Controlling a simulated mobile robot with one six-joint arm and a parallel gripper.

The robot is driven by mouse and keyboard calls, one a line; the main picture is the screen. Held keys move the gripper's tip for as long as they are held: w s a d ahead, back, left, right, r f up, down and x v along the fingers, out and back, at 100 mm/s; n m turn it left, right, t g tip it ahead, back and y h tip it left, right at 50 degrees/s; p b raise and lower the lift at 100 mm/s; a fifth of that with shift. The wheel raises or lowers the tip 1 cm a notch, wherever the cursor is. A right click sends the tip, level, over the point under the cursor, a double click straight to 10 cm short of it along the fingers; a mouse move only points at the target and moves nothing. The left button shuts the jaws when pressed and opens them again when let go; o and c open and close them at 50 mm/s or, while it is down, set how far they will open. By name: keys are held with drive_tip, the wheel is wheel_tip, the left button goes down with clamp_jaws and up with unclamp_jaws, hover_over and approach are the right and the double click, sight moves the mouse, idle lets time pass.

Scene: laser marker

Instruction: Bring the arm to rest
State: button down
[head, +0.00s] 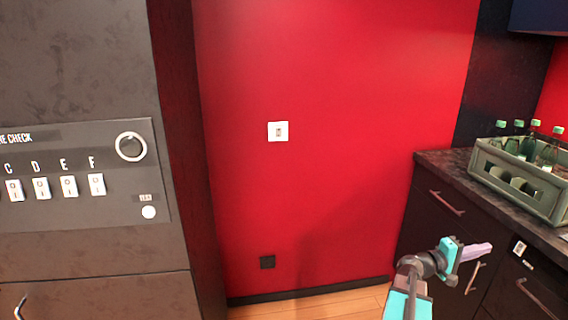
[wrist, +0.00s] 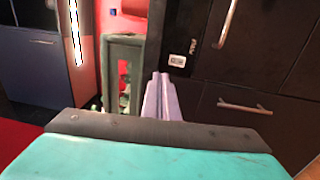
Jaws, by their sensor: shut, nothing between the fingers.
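My gripper (head: 480,251) shows at the lower right of the head view, at the end of my teal and dark grey arm. Its pale purple fingers are closed together with nothing between them. They point to the right, in front of the dark drawers. In the wrist view the shut fingers (wrist: 160,97) stand in the middle, above the teal wrist housing. They overlap a dark drawer front in that picture; I cannot tell the distance to it.
A dark counter (head: 440,163) with drawers stands at the right, bearing a grey-green crate (head: 520,190) of green-capped bottles. A dark panel (head: 75,215) with switches and a dial stands at the left. The red wall (head: 340,60) carries a white switch (head: 278,131). Wooden floor lies below.

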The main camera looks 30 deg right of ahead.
drive_tip(key=w+a+f+n+t+p, duration=0.1)
drive_tip(key=w+a+f+n+t, duration=0.15)
drive_tip(key=w+a+f, duration=0.45)
drive_tip(key=w+a+f+n+t+p, duration=0.1)
drive_tip(key=w+a+f+n+t, duration=0.15)
drive_tip(key=w+a, duration=0.45)
drive_tip(key=w+a+f+t+y, duration=0.2)
drive_tip(key=w+a+f+y, duration=0.35)
drive_tip(key=a+f, duration=0.9)
drive_tip(key=s+a+f+g+y+p, duration=0.15)
drive_tip(key=s+a+f, duration=0.25)
drive_tip(key=a+f, duration=0.5)
drive_tip(key=s+a+f+g+y+p, duration=0.1)
drive_tip(key=s+a+f+y, duration=0.2)
drive_tip(key=a+f, duration=0.65)
drive_tip(key=s+a+f+g+y, duration=0.2)
drive_tip(key=s+a+y, duration=0.2)
drive_tip(key=s+a, duration=0.3)
drive_tip(key=s+a+f+m+g+y, duration=0.1)
drive_tip(key=s+a+y, duration=0.3)
drive_tip(key=a, duration=1)
drive_tip(key=s+f+g, duration=0.1)
drive_tip(key=s, duration=0.2)
drive_tip(key=shift+a+f+m, duration=0.15)
drive_tip(key=shift+m, duration=0.15)
